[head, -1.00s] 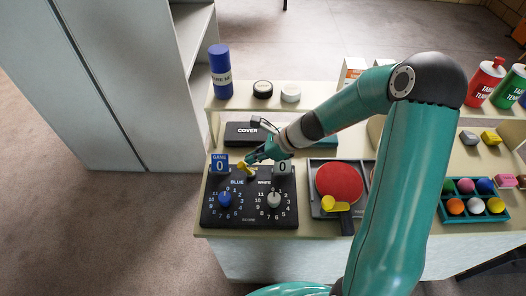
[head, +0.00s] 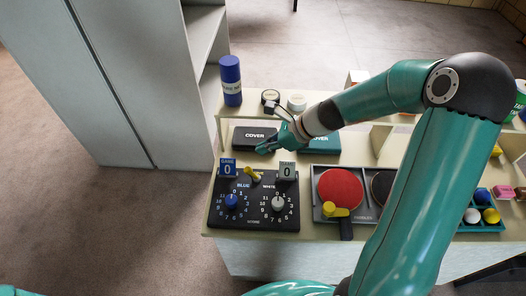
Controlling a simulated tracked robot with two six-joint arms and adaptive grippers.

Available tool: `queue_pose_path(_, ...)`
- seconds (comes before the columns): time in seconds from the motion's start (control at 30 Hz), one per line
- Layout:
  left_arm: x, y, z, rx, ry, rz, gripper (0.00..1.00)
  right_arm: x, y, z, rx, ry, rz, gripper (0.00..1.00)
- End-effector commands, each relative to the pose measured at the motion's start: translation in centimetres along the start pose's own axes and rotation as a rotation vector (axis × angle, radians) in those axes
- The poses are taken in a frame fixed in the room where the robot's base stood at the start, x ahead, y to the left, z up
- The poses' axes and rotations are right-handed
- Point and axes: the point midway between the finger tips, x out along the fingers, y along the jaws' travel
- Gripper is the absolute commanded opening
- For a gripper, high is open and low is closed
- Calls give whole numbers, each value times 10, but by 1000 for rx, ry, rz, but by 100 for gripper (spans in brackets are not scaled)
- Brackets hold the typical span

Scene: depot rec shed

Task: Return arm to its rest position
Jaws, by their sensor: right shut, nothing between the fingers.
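My right arm reaches in from the lower right and bends back over the table to the left. Its teal gripper (head: 266,149) is shut and empty, over the front edge of the black box marked COVER (head: 250,133). It is above and behind the black scoreboard (head: 254,212), clear of the board's yellow lever (head: 253,174). The scoreboard has a blue knob (head: 231,201), a white knob (head: 278,203), and a blue and a grey card, each reading 0. My left gripper is out of view.
A blue bottle (head: 231,80) and two small round tins stand on the back shelf. Right of the scoreboard, a grey tray (head: 318,208) holds a red paddle (head: 340,189), a dark paddle and a yellow item. A ball tray (head: 481,227) is partly hidden by my arm. A grey cabinet stands left.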

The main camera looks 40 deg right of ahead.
Motion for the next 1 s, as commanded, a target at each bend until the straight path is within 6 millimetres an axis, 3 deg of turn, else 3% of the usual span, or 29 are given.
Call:
queue_pose_path(0.6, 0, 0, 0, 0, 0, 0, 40, -4, 1, 4, -1, 0, 3, 0)
queue_pose_path(0.73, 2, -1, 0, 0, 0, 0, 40, 8, 10, 7, -13, 0, 33, 0)
queue_pose_path(0.87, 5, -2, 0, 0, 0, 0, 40, 45, 41, 1, -18, 19, 142, 0)
queue_pose_path(1.0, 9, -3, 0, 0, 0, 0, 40, 95, 108, -33, -88, 111, 336, 0)
